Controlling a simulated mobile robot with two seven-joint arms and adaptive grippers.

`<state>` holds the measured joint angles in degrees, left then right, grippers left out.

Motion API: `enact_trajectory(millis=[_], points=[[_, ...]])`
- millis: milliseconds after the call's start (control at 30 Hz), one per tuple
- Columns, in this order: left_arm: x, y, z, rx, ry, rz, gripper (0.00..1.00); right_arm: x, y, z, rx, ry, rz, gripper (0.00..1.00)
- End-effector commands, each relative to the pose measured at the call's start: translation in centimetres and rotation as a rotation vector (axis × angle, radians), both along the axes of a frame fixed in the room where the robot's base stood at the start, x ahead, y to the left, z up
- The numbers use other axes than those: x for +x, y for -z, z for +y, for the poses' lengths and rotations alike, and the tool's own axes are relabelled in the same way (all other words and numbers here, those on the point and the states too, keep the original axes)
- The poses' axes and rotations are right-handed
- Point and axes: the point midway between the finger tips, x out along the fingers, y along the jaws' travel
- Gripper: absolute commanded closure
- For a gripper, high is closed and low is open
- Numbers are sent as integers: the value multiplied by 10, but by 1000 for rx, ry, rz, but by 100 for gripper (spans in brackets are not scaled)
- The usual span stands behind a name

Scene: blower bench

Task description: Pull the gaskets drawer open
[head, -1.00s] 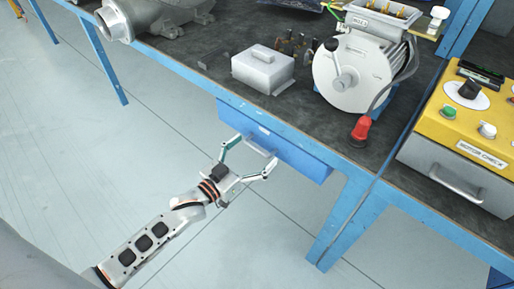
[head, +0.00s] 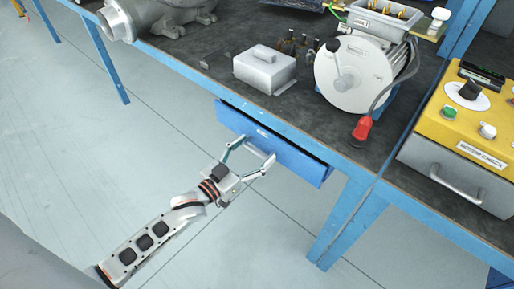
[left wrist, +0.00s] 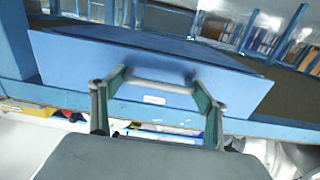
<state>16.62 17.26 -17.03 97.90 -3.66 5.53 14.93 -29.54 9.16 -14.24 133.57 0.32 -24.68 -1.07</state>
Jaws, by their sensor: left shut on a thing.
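The blue drawer (head: 296,159) is under the front edge of the bench. It stands a little out from the bench, and a dark gap shows along its top edge. Its pale bar handle (left wrist: 160,86) crosses the blue front in the left wrist view, close to a small white label (left wrist: 154,99) too small to read. My left gripper (head: 253,152) is shut on the handle, with one finger at each end of the bar. The left wrist view shows both fingers (left wrist: 161,87) touching it. My right gripper is not in view. The drawer's contents are hidden.
On the dark bench top stand a grey lidded box (head: 265,68), a round grey motor housing (head: 352,78) with a red plug (head: 362,129), and a yellow control box (head: 470,125). A blue bench leg (head: 343,220) stands right of the drawer. The floor before the drawer is clear.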

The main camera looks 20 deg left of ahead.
Motion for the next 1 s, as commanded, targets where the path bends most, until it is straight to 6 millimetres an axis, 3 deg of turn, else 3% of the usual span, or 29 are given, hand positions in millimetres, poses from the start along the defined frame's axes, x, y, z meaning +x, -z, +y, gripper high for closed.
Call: enact_trajectory(millis=[300, 600, 800, 1000], points=[[-66, -6, 24, 1, 0, -4, 65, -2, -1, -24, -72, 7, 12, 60], [-135, -4, 49, 1, 0, -1, 65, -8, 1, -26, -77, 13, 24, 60], [-168, -3, 61, 0, 0, -1, 65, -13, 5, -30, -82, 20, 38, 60], [-185, -1, 67, 0, 0, 0, 65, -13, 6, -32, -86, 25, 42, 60]])
